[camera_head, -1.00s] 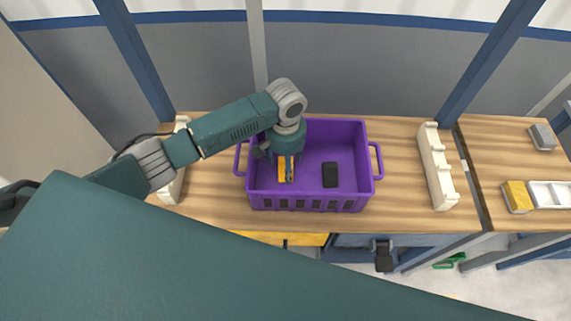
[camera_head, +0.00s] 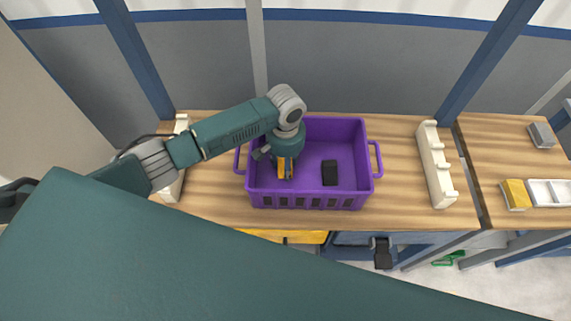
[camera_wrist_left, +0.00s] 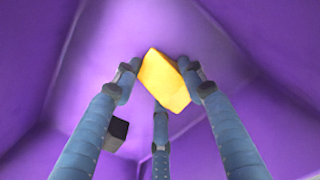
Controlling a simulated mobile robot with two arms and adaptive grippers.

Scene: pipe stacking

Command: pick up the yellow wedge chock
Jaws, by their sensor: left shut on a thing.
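The yellow wedge chock (camera_wrist_left: 162,80) is between the fingers of my left gripper (camera_wrist_left: 160,88) in the left wrist view. The gripper is shut on it, with fingers on both sides and a third finger below in the picture. In the head view my left gripper (camera_head: 285,170) points down inside the purple crate (camera_head: 315,203), in its left part. A bit of the yellow chock (camera_head: 281,170) shows beside the fingers there. Whether the chock touches the crate floor I cannot tell. My right gripper is not in view.
A black block (camera_head: 330,173) lies in the crate, right of the gripper; it also shows in the left wrist view (camera_wrist_left: 115,133). White notched racks stand left (camera_head: 174,185) and right (camera_head: 437,170) of the crate. The crate walls surround the gripper closely.

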